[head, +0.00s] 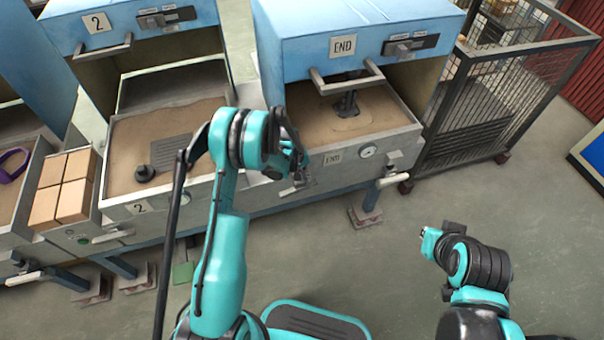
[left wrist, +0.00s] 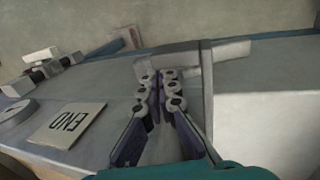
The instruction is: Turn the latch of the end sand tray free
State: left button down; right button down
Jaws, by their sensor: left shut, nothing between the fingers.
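The end sand tray (head: 400,135) sits in the bay of the blue END cabinet, with an END plate (head: 333,158) on its front; the plate shows upside down in the left wrist view (left wrist: 67,124). My left gripper (head: 298,178) is at the tray's front, left of the plate. Its fingers (left wrist: 160,78) are shut and empty. A pale bar, apparently the latch (left wrist: 232,50), runs just beyond the fingertips; they partly cover it, and I cannot tell whether they touch it. My right gripper (head: 432,236) is low at the right, away from the tray, its fingers unclear.
A round gauge (head: 368,151) and a pale lever (head: 392,180) are right of the plate. Tray 2 (head: 120,205) stands to the left, beside tan blocks (head: 72,198). A wire cage (head: 490,105) is at the right. The floor (head: 380,260) in front is open.

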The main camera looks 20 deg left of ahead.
pick_arm(q)
jog(key=shift+w+d+f, duration=0.1)
jog(key=shift+d+f, duration=0.05)
jog(key=shift+f, duration=0.4)
pick_arm(e)
jog(key=shift+f, duration=0.25)
